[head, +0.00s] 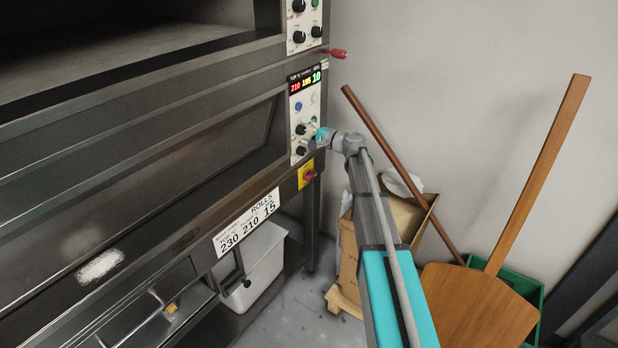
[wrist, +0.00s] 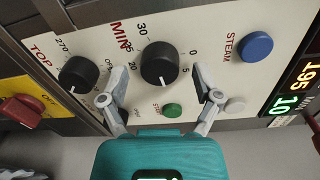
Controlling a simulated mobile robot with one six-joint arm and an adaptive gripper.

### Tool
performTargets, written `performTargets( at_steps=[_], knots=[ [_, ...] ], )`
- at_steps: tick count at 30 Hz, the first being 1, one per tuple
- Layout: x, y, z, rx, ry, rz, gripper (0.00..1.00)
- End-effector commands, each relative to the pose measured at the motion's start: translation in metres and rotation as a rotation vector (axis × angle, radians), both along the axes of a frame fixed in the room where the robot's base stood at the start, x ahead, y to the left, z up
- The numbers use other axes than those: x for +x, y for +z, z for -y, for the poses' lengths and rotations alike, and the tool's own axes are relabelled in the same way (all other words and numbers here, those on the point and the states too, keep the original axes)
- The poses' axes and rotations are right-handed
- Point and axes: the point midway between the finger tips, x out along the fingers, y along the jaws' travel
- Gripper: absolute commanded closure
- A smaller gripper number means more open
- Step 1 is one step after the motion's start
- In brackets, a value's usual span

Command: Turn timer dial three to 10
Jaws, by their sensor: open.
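The black timer dial (wrist: 160,63), marked MIN, is on the cream control panel (wrist: 215,20) in the wrist view. Its white mark points down in the picture, between the 5 and the 20; numbers there are hidden or unclear. The display (head: 307,79) shows a green 10 in the head view, and the 10 also shows in the wrist view (wrist: 287,103). My gripper (wrist: 159,72) is open, with one finger on either side of the dial. I see gaps beside the dial but cannot tell contact for certain. In the head view my gripper (head: 313,133) partly covers the panel.
In the wrist view, a TOP dial (wrist: 78,75), blue STEAM button (wrist: 257,46), green button (wrist: 172,110) and red switch (wrist: 22,109) are close by. A red handle (head: 337,53) juts out above the panel. A wooden peel (head: 480,308) leans at right.

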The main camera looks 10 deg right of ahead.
Motion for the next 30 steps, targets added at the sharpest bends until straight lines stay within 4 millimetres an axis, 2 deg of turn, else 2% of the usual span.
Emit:
performTargets(
  at_steps=[8,30],
  knots=[
    [-0.0002,0.0003,-0.0003,-0.078,0.000,0.073,0.18],
    [-0.0007,0.0013,-0.0007,-0.428,0.000,0.405,0.18]
  ],
)
